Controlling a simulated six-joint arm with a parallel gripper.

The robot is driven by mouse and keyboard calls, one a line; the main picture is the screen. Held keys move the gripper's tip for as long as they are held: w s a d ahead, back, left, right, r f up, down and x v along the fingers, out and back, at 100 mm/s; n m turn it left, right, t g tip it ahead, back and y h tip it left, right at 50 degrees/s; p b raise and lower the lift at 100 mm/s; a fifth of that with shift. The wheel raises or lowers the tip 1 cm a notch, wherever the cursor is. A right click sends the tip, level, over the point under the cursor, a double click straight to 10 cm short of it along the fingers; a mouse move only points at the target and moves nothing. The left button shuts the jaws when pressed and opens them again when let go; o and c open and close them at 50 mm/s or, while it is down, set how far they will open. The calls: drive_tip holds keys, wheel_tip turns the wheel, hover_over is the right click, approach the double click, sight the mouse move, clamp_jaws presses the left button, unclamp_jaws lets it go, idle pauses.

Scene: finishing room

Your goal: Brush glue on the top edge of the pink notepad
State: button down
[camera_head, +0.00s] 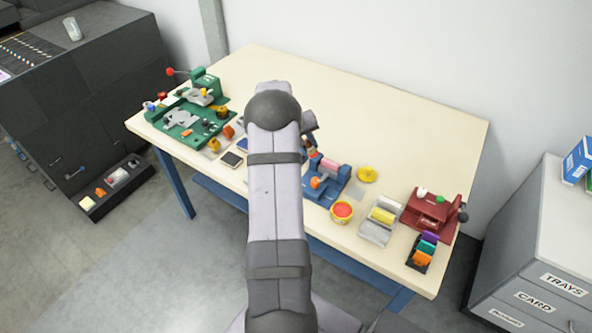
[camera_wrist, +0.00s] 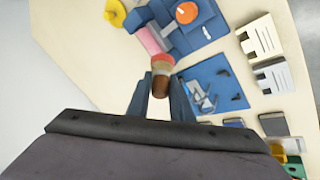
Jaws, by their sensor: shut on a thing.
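The pink notepad (camera_wrist: 149,40) is held in a blue clamp block (camera_wrist: 190,30) with an orange knob. In the head view the notepad (camera_head: 328,165) sits in the clamp just right of my arm. In the wrist view my gripper (camera_wrist: 161,80) is shut on a brush (camera_wrist: 160,84) with a brown end, a pale band and a red part. The brush is beside the notepad's near end in the picture; I cannot tell whether they touch. Its bristles are not clear. My arm hides most of the gripper in the head view. A yellow-rimmed pot (camera_head: 342,211) with red contents stands in front of the clamp.
A grey tray (camera_head: 378,226), a dark red device (camera_head: 432,208) and a dark rack (camera_head: 421,251) stand right. A green fixture (camera_head: 190,120) is left. The rear tabletop (camera_head: 400,120) is clear.

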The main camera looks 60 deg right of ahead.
drive_tip(key=d+r+n+h, duration=0.1)
drive_tip(key=d+r, duration=0.4)
drive_tip(key=r, duration=0.1)
drive_tip(key=shift+r+n+h, duration=0.4)
drive_tip(key=shift+w+d, duration=0.1)
drive_tip(key=shift+f, duration=0.15)
wheel_tip(320, 180, down, 5)
drive_tip(key=b, duration=0.2)
drive_tip(key=shift+b, duration=0.4)
